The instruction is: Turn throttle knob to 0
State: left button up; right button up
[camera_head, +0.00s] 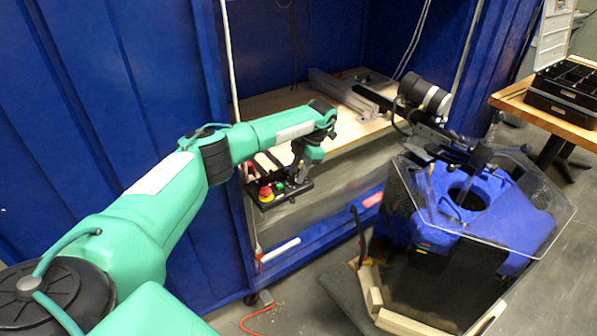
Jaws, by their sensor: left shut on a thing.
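A black control box (286,194) is mounted at the front edge of the wooden bench. It carries a red emergency-stop button with a yellow base (265,194) and a small green button (279,187). My left gripper (298,178) reaches down from the green arm onto the right part of this box. It is shut on the throttle knob, which the fingers hide. The knob's pointer and scale cannot be read from here. My right gripper is not in view.
The wooden bench (270,103) sits inside a blue container. A black cylindrical thruster (425,96) is on a bar at the right. Below it stands a blue piece of equipment under a clear polygonal plate (540,215). A side table (560,126) holds black cases.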

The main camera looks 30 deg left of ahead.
pick_arm(q)
jog(key=shift+n+h, duration=0.3)
jog(key=shift+n, duration=0.2)
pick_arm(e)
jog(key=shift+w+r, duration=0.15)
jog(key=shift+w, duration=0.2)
pick_arm(q)
jog(key=o, duration=1)
jog(key=shift+c, duration=0.2)
jog(key=shift+w+r, duration=0.15)
jog(key=shift+r, duration=0.05)
jog(key=b+v, duration=0.1)
jog(key=v, duration=1.2)
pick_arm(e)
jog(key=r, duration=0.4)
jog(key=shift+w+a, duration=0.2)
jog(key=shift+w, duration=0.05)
pick_arm(q)
jog(key=shift+w, duration=0.15)
